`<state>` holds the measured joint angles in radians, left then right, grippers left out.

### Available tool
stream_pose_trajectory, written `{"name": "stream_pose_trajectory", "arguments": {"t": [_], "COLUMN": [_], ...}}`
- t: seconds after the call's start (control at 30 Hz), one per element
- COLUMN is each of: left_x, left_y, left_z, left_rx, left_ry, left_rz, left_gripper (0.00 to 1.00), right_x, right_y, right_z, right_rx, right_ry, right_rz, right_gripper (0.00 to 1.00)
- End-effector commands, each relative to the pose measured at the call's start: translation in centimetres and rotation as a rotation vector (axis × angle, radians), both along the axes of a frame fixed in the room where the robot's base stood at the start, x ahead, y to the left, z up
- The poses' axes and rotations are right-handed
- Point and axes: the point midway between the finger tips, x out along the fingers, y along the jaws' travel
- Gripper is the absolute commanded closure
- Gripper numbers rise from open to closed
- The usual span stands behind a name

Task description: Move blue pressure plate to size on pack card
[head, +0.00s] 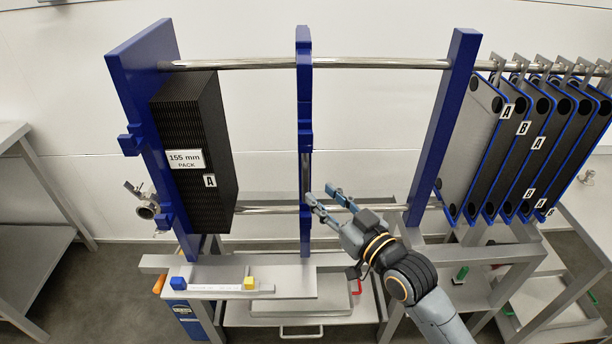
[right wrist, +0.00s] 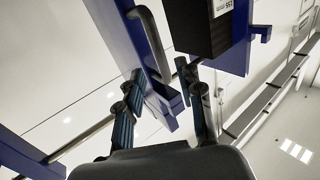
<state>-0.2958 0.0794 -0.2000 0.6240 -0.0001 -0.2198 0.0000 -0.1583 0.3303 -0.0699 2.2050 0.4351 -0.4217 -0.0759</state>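The blue pressure plate (head: 304,110) hangs upright, seen nearly edge-on, on the steel rails, apart from the black plate pack (head: 215,140). The pack stands against the blue end plate at left. The white pack card (head: 185,160) on it reads "155 mm PACK". My right gripper (head: 324,194) is at the pressure plate's lower right side. In the right wrist view, its fingers (right wrist: 165,105) are apart, with the pressure plate (right wrist: 128,45) and its grey bar handle (right wrist: 150,55) beyond them. Contact cannot be told. My left gripper is out of view.
A white strip (head: 215,287) with a blue block (head: 178,283) and a yellow block (head: 249,283) lies on the front shelf. A blue upright (head: 445,130) stands at right, with several blue-edged plates (head: 475,140) hanging beyond it. The rails between pack and pressure plate are clear.

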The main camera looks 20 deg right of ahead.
Motion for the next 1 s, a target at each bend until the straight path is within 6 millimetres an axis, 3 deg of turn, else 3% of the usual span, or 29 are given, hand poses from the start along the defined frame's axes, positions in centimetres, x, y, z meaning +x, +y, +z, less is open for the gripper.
{"name": "stream_pose_trajectory", "arguments": {"t": [0.1,0.33,0.77,0.93,1.0], "left_x": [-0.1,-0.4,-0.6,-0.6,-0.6], "left_y": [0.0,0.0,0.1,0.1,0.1], "left_z": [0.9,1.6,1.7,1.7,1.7], "left_rx": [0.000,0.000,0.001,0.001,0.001], "left_ry": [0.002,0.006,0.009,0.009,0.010], "left_rz": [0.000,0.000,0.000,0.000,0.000], "left_gripper": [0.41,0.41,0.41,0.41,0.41], "right_x": [2.5,5.7,6.7,6.7,6.7], "right_y": [0.8,1.8,2.2,2.2,2.1], "right_z": [0.3,0.1,-0.1,-0.1,-0.1], "right_rx": [0.002,0.001,0.000,0.000,0.000], "right_ry": [0.000,0.000,0.001,0.001,0.001], "right_rz": [-0.001,0.000,0.001,0.001,0.000], "right_gripper": [0.63,0.63,0.63,0.96,1.00]}}
